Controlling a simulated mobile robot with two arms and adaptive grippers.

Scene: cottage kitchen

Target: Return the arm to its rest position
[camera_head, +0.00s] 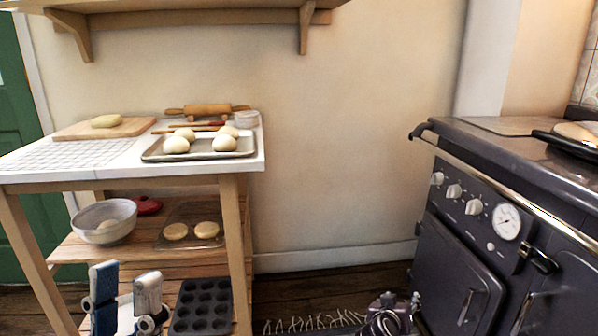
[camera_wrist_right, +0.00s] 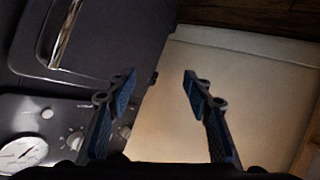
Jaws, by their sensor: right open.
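My left gripper (camera_head: 126,284) is at the lower left of the head view, in front of the wooden table's lower part. Its two fingers stand apart with nothing between them. My right gripper (camera_wrist_right: 160,76) shows in the right wrist view with its fingers spread and nothing between them. It faces the plain wall beside the stove. In the head view, part of what looks like my right arm shows at the bottom edge, left of the stove; its fingers are not clear there.
The table (camera_head: 258,161) carries a tray (camera_head: 202,156) with several dough balls, a rolling pin (camera_head: 207,110) and a board (camera_head: 77,131). A bowl (camera_head: 103,222) and muffin tin (camera_head: 202,308) sit below. The dark stove (camera_head: 450,256) stands right. The floor between is largely open.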

